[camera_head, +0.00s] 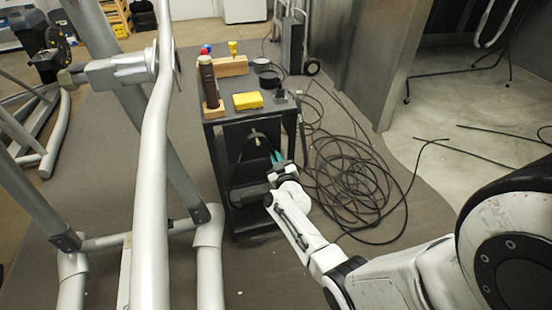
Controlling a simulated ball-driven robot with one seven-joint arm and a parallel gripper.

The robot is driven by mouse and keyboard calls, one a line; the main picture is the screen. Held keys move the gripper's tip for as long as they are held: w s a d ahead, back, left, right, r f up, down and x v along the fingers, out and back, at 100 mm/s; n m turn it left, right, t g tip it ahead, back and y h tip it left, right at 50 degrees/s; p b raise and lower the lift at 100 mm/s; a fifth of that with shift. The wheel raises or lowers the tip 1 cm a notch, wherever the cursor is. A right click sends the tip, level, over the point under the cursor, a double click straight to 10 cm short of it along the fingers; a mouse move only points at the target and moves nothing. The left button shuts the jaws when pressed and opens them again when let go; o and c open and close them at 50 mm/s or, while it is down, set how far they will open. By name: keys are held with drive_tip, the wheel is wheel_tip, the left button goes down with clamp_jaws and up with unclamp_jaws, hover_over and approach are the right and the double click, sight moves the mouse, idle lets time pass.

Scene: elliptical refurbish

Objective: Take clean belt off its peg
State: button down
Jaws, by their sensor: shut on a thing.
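The belt (244,148) is a thin black loop hanging at the front side of a dark cart (236,210). A small pale peg (257,141) shows inside the top of the loop. My gripper (276,157) has teal fingertips and reaches to the right side of the loop, just below the peg's height. The fingers are close together and shut on the belt's right strand. The belt's top still appears to be over the peg. The lower part of the loop is partly lost against the dark cart and my wrist.
The cart top holds a yellow box (247,100), a dark bottle (208,84) on a wooden block, and black rolls. Coiled black cable (350,180) covers the floor at right. A grey elliptical machine frame (150,180) stands at left, with some bare floor between.

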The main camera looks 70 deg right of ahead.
drive_tip(key=shift+r+p, duration=1.2)
drive_tip(key=shift+r, duration=0.05)
drive_tip(key=p+v, duration=0.6)
drive_tip(key=v, duration=0.9)
idle(0.8)
